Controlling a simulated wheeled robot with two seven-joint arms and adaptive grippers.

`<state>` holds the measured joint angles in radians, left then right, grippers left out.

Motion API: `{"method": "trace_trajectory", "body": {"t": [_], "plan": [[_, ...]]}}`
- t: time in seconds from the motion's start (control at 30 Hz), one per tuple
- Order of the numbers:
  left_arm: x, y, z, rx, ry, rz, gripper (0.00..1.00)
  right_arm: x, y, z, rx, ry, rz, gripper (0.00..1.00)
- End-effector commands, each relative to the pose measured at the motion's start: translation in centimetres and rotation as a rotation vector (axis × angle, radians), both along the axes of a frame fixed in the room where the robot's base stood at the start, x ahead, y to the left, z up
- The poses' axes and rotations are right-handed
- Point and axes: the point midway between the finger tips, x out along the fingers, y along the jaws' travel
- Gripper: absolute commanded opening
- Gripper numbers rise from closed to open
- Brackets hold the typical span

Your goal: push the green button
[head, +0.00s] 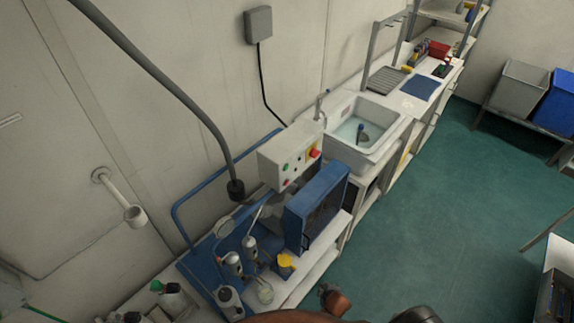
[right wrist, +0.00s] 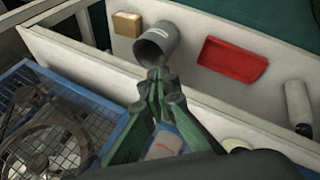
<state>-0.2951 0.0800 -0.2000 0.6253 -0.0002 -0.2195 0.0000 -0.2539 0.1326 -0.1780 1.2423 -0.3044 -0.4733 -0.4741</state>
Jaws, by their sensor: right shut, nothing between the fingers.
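The white control box (head: 289,156) is on the wall side of the bench in the head view, left of the sink. Its face carries several small buttons and a red emergency knob on yellow (head: 314,153). The control box is not in that view. My left gripper is not in view.
In the wrist view, a grey cup (right wrist: 157,43), a red tray (right wrist: 232,60) and a brown box (right wrist: 127,24) lie beyond a white panel edge. A wire-mesh blue frame (right wrist: 100,92) is at left. In the head view, a blue box (head: 317,205) stands before the control box.

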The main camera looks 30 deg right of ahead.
Motion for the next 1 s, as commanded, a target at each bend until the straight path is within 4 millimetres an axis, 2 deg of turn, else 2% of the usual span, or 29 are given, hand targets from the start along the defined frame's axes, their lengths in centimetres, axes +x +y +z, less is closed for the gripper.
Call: {"method": "trace_trajectory", "body": {"t": [0.03,0.2,0.37,0.5,0.7,0.8,0.9,1.0], "plan": [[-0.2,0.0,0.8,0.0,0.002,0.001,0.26,2.3,-0.3,3.3,-0.04,-0.037,0.039,0.0],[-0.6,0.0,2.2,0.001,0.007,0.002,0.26,8.1,-1.2,12.7,-0.197,-0.133,0.16,0.0],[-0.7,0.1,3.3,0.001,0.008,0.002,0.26,11.9,-1.9,21.2,-0.341,-0.208,0.241,0.0],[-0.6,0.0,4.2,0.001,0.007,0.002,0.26,14.8,-2.3,28.8,-0.486,-0.273,0.314,0.0],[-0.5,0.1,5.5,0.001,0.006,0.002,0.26,17.9,-2.6,39.7,-0.733,-0.353,0.423,0.0],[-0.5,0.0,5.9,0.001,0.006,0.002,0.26,18.7,-2.6,44.2,-0.84,-0.38,0.456,0.0],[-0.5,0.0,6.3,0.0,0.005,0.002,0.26,19.1,-2.6,47.6,-0.922,-0.397,0.477,0.0],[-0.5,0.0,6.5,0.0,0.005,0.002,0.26,19.3,-2.5,49.7,-0.975,-0.407,0.488,0.0]]}}
